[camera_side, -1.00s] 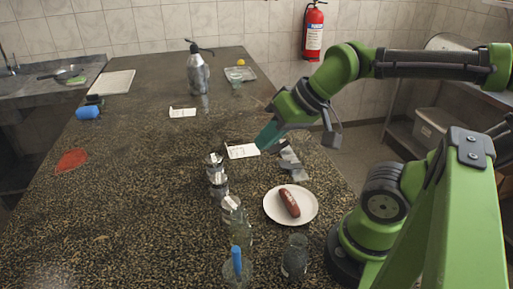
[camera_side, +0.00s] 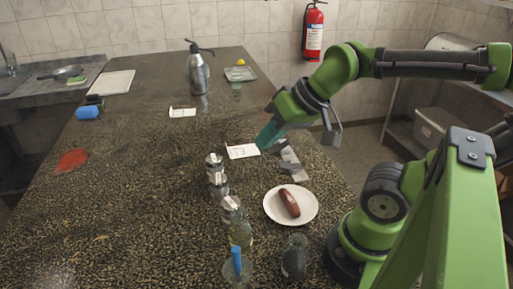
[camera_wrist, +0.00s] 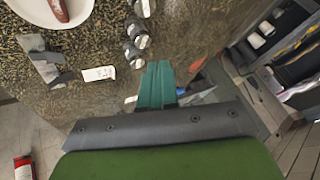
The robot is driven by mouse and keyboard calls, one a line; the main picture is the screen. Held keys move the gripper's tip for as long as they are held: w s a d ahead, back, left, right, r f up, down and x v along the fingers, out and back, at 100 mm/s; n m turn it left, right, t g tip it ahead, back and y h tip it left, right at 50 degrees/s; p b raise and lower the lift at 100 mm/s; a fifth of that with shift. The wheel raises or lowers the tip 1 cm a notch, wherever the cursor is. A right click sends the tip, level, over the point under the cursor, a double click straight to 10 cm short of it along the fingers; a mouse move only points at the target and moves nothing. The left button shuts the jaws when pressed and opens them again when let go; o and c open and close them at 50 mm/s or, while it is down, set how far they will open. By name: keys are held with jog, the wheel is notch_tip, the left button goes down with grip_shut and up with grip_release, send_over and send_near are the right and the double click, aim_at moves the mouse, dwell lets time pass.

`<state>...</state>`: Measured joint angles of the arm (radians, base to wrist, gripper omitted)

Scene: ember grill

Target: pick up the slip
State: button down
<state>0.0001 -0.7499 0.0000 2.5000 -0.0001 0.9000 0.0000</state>
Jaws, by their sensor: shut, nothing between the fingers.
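A white paper slip (camera_side: 242,151) with faint print lies flat on the speckled counter (camera_side: 130,200), left of and below my fingertips in the side view. A white slip also shows in the wrist view (camera_wrist: 99,73), left of my fingers. A second white slip (camera_side: 182,112) lies farther back on the counter. My gripper (camera_side: 265,143) has teal fingers pressed together with nothing between them. It also shows in the wrist view (camera_wrist: 157,68). The fingertips appear near the first slip's right end, apparently above the counter; I cannot tell the exact gap.
A grey angular object (camera_side: 290,161) lies right of the near slip. A white plate (camera_side: 273,213) holds a sausage (camera_side: 289,203). Several metal-topped shakers (camera_side: 217,183) and glass bottles line the front middle. A steel flask (camera_side: 199,73) stands at the back. The counter's left middle is mostly clear.

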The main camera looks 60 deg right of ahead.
dwell(0.3)
jog(key=c, duration=1.3)
grip_release()
